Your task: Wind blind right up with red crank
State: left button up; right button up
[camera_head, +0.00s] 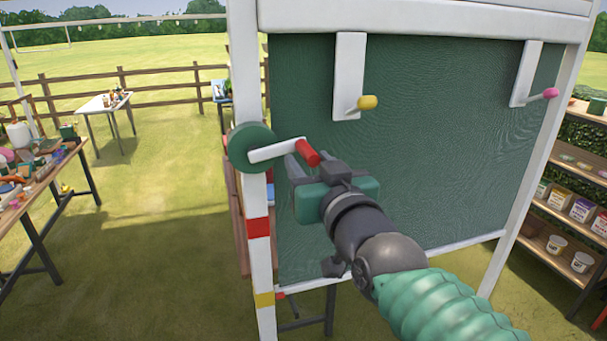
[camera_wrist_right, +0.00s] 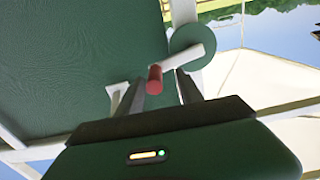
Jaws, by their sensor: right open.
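The dark green blind (camera_head: 420,150) hangs down inside a white frame and fills most of it. On the frame's left post is a round green disc (camera_head: 252,147) with a white crank arm that ends in a red crank handle (camera_head: 307,152). The crank arm points right. My right gripper (camera_head: 308,168) is open, with its fingertips close to the red handle. In the right wrist view, the red handle (camera_wrist_right: 155,79) shows between the two finger tips, and I cannot tell whether they touch it. My left gripper is not in view.
Two white strips with a yellow knob (camera_head: 367,102) and a pink knob (camera_head: 550,93) hang in front of the blind. The left post has red and yellow bands (camera_head: 258,228). Shelves with tubs (camera_head: 556,245) stand right; a cluttered table (camera_head: 40,180) stands left.

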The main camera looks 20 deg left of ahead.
aim_at(309, 149)
jog(key=shift+w+a+f+b, duration=0.2)
jog(key=shift+w+b, duration=0.15)
jog(key=shift+w, duration=0.25)
jog(key=shift+w+a+f+b, duration=0.1)
jog(key=shift+w+a+b, duration=0.15)
jog(key=shift+w, duration=0.3)
jog(key=shift+w+a+r+p, duration=0.1)
jog(key=shift+w+r+p, duration=0.45)
jog(key=shift+p, duration=0.7)
jog(key=shift+w+p, duration=0.15)
jog(key=shift+p, duration=0.15)
jog(key=shift+w+f, duration=0.15)
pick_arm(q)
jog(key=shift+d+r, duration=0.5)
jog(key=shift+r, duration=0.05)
pick_arm(e)
jog(key=shift+a, duration=0.1)
jog(key=shift+a+f, duration=0.1)
jog(key=shift+a, duration=0.15)
jog(key=c, duration=0.4)
jog(key=shift+a, duration=0.1)
jog(key=shift+c, duration=1.3)
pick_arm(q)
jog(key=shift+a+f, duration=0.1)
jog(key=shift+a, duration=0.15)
pick_arm(e)
grip_shut()
